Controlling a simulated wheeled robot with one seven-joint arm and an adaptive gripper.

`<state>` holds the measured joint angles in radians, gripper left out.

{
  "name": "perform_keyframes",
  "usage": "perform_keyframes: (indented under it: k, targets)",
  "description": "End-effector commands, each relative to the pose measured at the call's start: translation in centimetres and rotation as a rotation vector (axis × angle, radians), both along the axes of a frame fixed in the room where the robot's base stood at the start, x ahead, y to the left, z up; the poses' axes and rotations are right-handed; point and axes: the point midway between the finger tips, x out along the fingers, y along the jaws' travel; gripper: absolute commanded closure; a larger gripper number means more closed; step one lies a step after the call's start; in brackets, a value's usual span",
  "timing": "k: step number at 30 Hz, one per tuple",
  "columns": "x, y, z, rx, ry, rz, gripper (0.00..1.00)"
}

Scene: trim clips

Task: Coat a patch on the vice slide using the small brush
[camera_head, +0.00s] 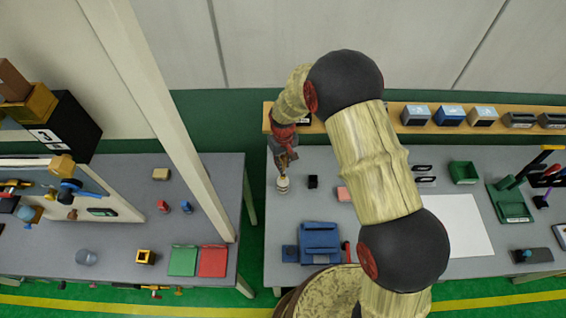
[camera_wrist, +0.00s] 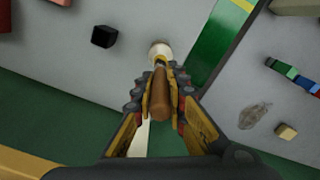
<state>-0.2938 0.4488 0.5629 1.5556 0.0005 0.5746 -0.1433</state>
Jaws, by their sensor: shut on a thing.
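My gripper (camera_head: 285,158) is at the left end of the right-hand bench. In the wrist view my gripper (camera_wrist: 160,88) is shut on a brown wooden handle (camera_wrist: 160,103), which looks like the small brush's. The handle points away from the camera toward a small cream pot (camera_wrist: 160,49). The pot also shows in the head view (camera_head: 283,186), directly below my gripper. The brush's bristles are hidden, and I cannot tell whether they are in the pot or above it. A blue block-like body (camera_head: 320,237), perhaps the vice, stands near the bench's front edge.
A small black cube (camera_head: 312,182) stands right of the pot; it also shows in the wrist view (camera_wrist: 104,36). A gap with green floor separates the two benches. A shelf of boxes (camera_head: 450,115) runs along the back. A white sheet (camera_head: 455,226) lies to the right.

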Motion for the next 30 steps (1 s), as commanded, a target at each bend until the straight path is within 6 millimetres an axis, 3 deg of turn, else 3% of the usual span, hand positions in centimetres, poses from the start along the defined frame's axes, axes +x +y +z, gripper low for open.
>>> perform_keyframes:
  k: [30]
  targets:
    - [0.01, 0.00, -0.47, 0.000, 0.000, 0.000, 1.00]
